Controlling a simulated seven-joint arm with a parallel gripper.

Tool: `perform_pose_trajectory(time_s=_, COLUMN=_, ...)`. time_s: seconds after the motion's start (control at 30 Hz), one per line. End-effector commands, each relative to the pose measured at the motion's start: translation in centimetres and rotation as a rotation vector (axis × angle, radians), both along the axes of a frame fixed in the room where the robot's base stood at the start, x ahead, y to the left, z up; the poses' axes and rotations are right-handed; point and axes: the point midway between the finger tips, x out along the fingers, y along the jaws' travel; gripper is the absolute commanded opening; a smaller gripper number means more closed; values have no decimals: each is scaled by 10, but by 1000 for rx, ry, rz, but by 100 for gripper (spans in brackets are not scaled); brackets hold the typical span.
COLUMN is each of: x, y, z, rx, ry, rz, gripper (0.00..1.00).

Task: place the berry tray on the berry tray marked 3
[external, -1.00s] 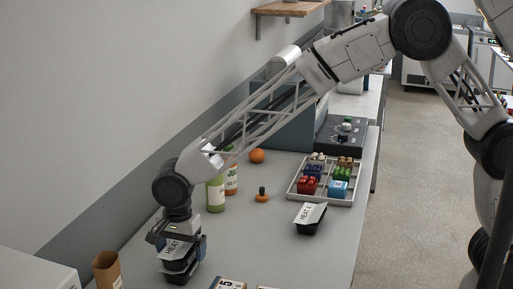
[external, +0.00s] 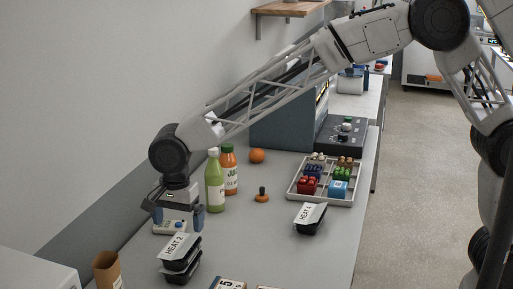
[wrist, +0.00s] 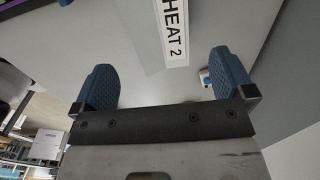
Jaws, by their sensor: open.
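Two black lidded trays stand stacked at the front left of the bench. The top tray (external: 180,247) carries a white label reading HEAT 2, which also shows in the wrist view (wrist: 173,30). The lower tray (external: 183,271) is directly under it, its label hidden. My gripper (external: 178,212) is above and behind the stack, apart from it. In the wrist view, my gripper (wrist: 165,84) has its two blue fingers wide apart with nothing between them. Another black tray (external: 309,222), labelled HEAT 4, stands alone to the right. I see no label with 3.
A white and blue device (external: 170,226) stands behind the stack, near my gripper. Green (external: 214,188) and orange (external: 230,172) bottles stand behind it. A brown cup (external: 107,270) is at front left, and a divided box (external: 299,190) at right. The bench between the trays is clear.

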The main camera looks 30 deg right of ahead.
Motion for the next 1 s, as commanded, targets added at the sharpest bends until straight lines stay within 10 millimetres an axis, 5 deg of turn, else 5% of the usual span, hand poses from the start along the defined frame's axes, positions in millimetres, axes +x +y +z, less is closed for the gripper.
perform_pose_trajectory(time_s=0.33, x=0, y=0, z=37, rx=1, ry=-1, rz=0, gripper=100)
perform_pose_trajectory(time_s=1.0, x=0, y=0, z=40, rx=0, ry=0, rz=0, gripper=100)
